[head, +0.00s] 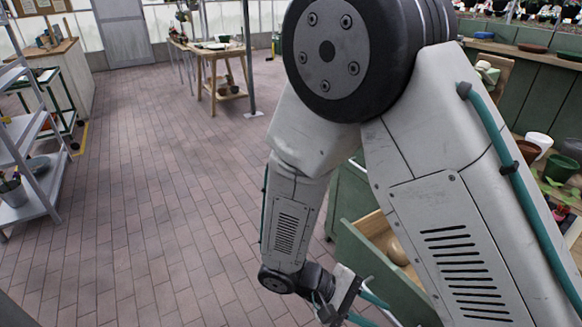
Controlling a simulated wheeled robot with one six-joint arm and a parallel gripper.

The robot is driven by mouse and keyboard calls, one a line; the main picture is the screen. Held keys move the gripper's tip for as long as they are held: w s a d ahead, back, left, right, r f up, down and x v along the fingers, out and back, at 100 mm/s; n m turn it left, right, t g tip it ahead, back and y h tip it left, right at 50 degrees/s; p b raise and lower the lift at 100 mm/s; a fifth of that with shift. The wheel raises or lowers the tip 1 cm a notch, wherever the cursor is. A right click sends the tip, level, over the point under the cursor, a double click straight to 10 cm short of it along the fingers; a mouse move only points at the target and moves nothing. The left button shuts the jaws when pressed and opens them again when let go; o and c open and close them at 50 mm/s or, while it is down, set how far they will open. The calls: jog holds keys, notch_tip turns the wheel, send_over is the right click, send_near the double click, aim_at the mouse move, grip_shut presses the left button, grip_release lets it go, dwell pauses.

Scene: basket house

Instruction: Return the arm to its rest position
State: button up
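My arm fills the middle and right of the head view, folded at a large dark joint near the top, with its forearm reaching down. My gripper (382,314) is at the bottom edge, beside the open green drawer. Its two teal fingers stand apart with nothing seen between them, so it looks open. Its lower part is partly cut off by the frame edge.
The open drawer (362,258) juts out under my arm, with a round beige item (397,250) inside. A green counter (535,75) with pots runs along the right. A metal shelf (30,150) stands left, a wooden table (212,58) behind. The brick floor (150,190) is clear.

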jog(key=s+d+r+m+t+y, duration=0.1)
jog(key=s+d+r+m+y, duration=0.1)
jog(key=r, duration=0.6)
jog(key=s+d+r+m+t+y, duration=0.2)
jog(key=d+r+y, duration=0.3)
jog(key=r, duration=0.4)
jog(key=s+d+r+m+t+y, duration=0.1)
jog(key=s+d+r+t+y, duration=0.1)
jog(key=r+y, duration=0.3)
notch_tip(320, 180, up, 4)
jog(key=shift+s+d+r+m, duration=0.25)
jog(key=shift+d+m, duration=0.15)
jog(key=shift+d, duration=0.3)
